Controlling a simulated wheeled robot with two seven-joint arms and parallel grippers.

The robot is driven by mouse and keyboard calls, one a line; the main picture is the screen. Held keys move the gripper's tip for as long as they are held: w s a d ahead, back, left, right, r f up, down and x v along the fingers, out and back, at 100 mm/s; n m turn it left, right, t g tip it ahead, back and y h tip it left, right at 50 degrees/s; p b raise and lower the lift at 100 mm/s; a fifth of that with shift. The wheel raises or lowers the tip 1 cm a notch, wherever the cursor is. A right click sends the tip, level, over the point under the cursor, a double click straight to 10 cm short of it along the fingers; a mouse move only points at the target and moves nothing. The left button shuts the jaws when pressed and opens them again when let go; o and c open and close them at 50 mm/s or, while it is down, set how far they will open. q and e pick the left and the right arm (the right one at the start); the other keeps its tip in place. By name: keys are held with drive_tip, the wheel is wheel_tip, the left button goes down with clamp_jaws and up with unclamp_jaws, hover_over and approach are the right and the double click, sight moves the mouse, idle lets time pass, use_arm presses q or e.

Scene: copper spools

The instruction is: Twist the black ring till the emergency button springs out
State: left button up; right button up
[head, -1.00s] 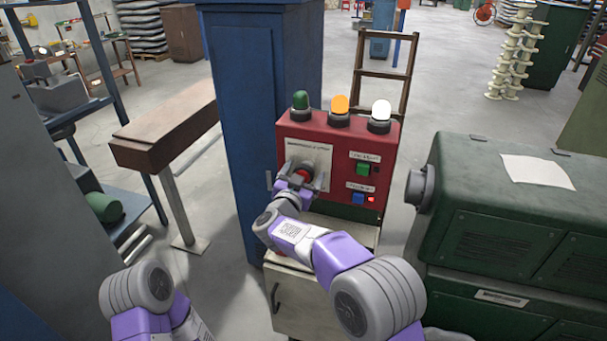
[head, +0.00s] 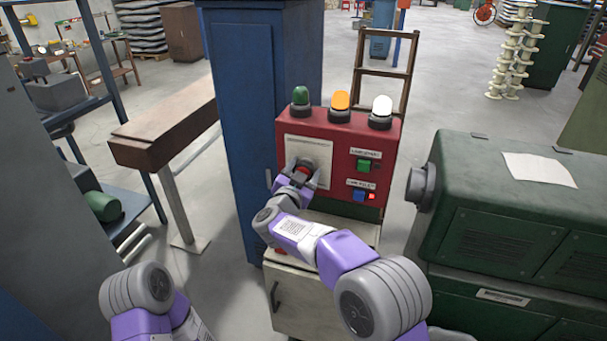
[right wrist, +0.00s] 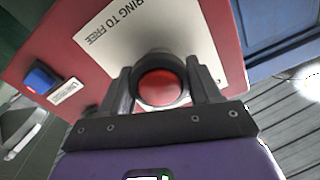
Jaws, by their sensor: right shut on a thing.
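The emergency button (right wrist: 160,88) is a round red cap in the right wrist view. The black ring (right wrist: 158,56) surrounds it, on a pale plate (head: 308,147) on the front of the red control box (head: 345,140). My right gripper (head: 303,173) reaches the ring from the front. In the right wrist view its two fingers (right wrist: 164,88) sit on opposite sides of the ring, shut on it, with the red cap between them. In the head view the gripper hides much of the button and ring. My left gripper is out of view.
Green, orange and white lamps (head: 340,107) stand on the box. A green button (head: 364,166) and a blue button (head: 359,196) are right of the ring. A blue cabinet (head: 243,130) stands close left, a green machine (head: 500,220) right.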

drive_tip(key=m+b, duration=0.2)
drive_tip(key=m, duration=0.1)
drive_tip(key=shift+f, duration=0.15)
drive_tip(key=shift+m+b, duration=1)
drive_tip(key=shift+m, duration=0.6)
drive_tip(key=o, duration=1)
drive_tip(key=shift+o, duration=0.2)
drive_tip(key=v, duration=0.7)
drive_tip(key=shift+s+b, duration=0.3)
drive_tip(key=shift+b, duration=0.05)
